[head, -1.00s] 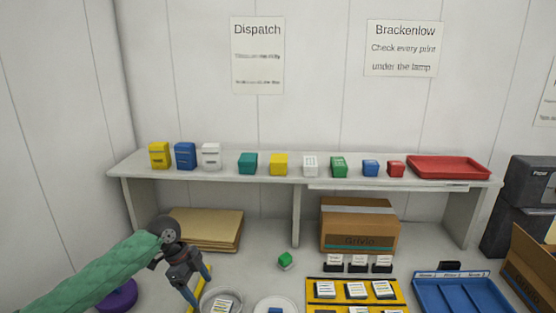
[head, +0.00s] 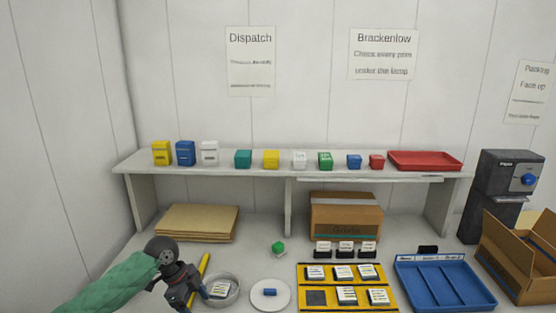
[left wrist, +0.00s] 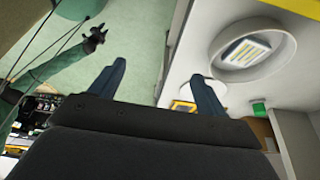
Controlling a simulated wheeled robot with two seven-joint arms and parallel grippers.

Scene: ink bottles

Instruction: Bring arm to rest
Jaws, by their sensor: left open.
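My left gripper (head: 196,296) is in the lower left of the head view, just left of a pale round bowl (head: 234,300) that holds a printed card (head: 219,289). In the left wrist view its two fingers (left wrist: 160,75) are spread with nothing between them. The same bowl (left wrist: 222,62) and card (left wrist: 247,50) show there at upper right, beyond the right finger. A dark gripper (left wrist: 95,38) on a green-sleeved arm, seemingly my right one, shows at upper left in the wrist view. Its jaw state is too small to tell.
A white plate (head: 284,303) with a blue piece, a yellow card tray (head: 346,284) and a blue tray (head: 445,285) stand to the right. A shelf (head: 285,174) with coloured boxes and an open carton (head: 520,265) bound the area.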

